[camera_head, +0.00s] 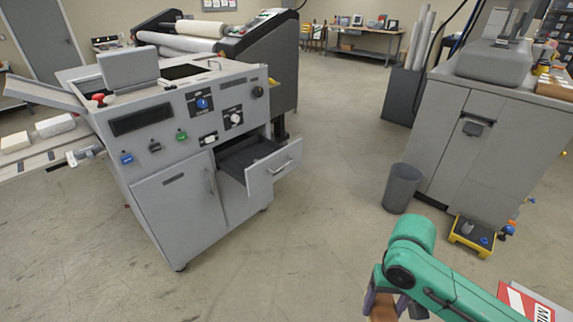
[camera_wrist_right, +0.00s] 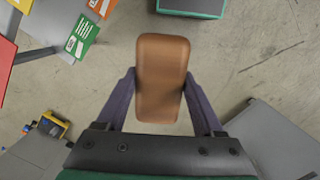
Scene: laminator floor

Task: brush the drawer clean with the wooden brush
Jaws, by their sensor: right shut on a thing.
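The drawer (camera_head: 274,171) stands pulled out of the grey machine (camera_head: 165,120) left of centre in the head view. Its inside is dark, and I cannot tell whether there is dirt in it. My right gripper (camera_wrist_right: 160,90) is shut on the wooden brush (camera_wrist_right: 162,65), a brown rounded block between its two fingers. In the head view the brush (camera_head: 381,308) shows in part at the bottom edge, under my green right arm, well apart from the drawer. Its bristles do not show. My left gripper is out of view.
A grey bin (camera_head: 402,188) stands beside a grey cabinet (camera_head: 480,150) at the right. A yellow tray (camera_head: 471,237) lies on the floor by the cabinet. Red and white printed matter (camera_head: 528,300) is at the bottom right. The floor before the drawer is clear.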

